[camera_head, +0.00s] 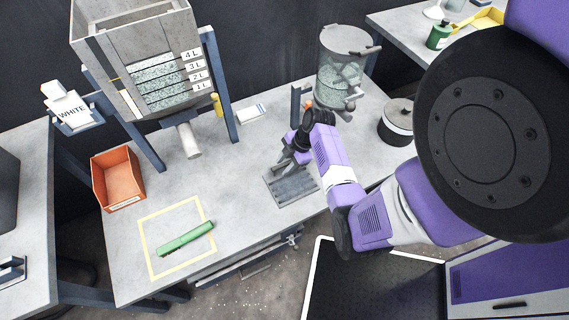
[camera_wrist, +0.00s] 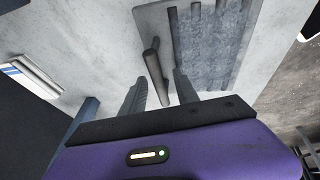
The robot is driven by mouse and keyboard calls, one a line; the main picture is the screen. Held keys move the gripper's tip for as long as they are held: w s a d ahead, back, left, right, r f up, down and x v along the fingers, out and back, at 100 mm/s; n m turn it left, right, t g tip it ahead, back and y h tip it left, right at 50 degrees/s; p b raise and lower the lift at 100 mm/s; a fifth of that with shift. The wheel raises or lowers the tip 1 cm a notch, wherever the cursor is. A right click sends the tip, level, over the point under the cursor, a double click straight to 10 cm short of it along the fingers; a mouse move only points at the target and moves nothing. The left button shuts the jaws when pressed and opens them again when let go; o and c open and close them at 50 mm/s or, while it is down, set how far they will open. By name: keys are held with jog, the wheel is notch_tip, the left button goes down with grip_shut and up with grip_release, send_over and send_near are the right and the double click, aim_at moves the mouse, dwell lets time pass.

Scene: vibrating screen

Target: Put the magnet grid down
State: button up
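The magnet grid (camera_head: 292,188) is a grey plate with dark bars and an upright handle. It appears to lie flat on the workbench near its front edge. In the wrist view, its barred plate (camera_wrist: 222,40) fills the top middle, and its handle (camera_wrist: 153,66) reaches toward my gripper (camera_wrist: 162,76). The two fingers stand apart on either side of the handle, with visible gaps, so my gripper looks open around it. In the head view, my gripper (camera_head: 296,152) is just above the grid, partly hidden by my wrist.
A yellow square outline (camera_head: 146,245) with a green tool (camera_head: 187,239) lies left on the bench (camera_head: 240,165). An orange bin (camera_head: 118,180), a hopper on blue legs (camera_head: 130,65), a clear container (camera_head: 343,65) and a dark round pot (camera_head: 396,124) stand around. The bench between outline and grid is clear.

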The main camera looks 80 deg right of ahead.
jog(key=v, duration=1.2)
jog(key=w+a+f+m+t+h, duration=0.15)
jog(key=a+m+h, duration=0.3)
jog(key=a, duration=1.25)
jog(key=s+a+r+m+t+y, duration=0.1)
jog(key=s+a+r+m+t, duration=0.1)
jog(key=a+r, duration=0.7)
jog(key=s+a+r+m+t+y, duration=0.2)
jog(key=a+r+t, duration=0.5)
jog(key=r, duration=0.8)
jog(key=shift+s+a+r+p, duration=0.15)
jog(key=shift+s+a+p, duration=0.3)
jog(key=shift+s+a, duration=0.5)
